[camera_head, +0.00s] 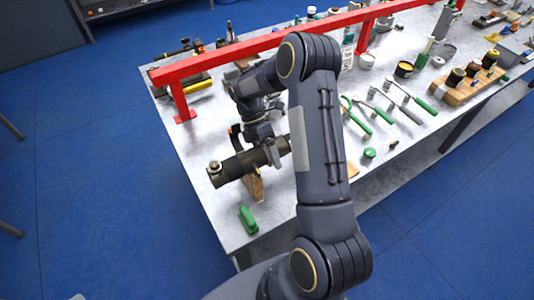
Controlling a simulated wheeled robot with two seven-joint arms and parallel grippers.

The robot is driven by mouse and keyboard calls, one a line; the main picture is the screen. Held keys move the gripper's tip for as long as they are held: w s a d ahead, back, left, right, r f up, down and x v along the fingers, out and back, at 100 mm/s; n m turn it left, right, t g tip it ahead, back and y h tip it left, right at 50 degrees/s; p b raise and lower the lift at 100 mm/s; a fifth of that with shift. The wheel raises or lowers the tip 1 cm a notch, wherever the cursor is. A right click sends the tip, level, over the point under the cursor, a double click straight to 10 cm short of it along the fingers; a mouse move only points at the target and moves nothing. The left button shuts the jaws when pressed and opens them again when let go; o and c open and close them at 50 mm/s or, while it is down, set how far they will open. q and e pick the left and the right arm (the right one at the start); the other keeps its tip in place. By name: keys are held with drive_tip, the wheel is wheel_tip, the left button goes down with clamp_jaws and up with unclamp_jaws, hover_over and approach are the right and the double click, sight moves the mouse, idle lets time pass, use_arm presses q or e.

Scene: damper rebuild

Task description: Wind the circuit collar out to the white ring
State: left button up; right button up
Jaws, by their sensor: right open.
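The damper (236,165), a dark olive-brown cylinder, lies across a wooden block (254,187) near the table's front left. A brassy round fitting (214,168) is at its left end. I cannot make out the circuit collar or the white ring; the right part of the damper is partly hidden by my right arm. My right gripper (262,143) is open at the damper's upper side, its fingers close around or just above the body. I cannot tell whether they touch it. My left gripper is not in view.
A red rail (260,43) runs along the back of the grey table (215,205). A green object (248,219) lies near the front edge. Green-handled tools (425,104), cups and a wooden holder (456,96) with dark bottles stand to the right. Blue floor surrounds the table.

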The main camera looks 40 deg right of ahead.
drive_tip(key=b+v, duration=0.1)
drive_tip(key=v, duration=0.6)
drive_tip(key=shift+b, duration=0.4)
wheel_tip(320, 180, up, 9)
drive_tip(key=p, duration=0.2)
drive_tip(key=shift+w, duration=0.25)
drive_tip(key=shift+r, duration=0.1)
idle(0.4)
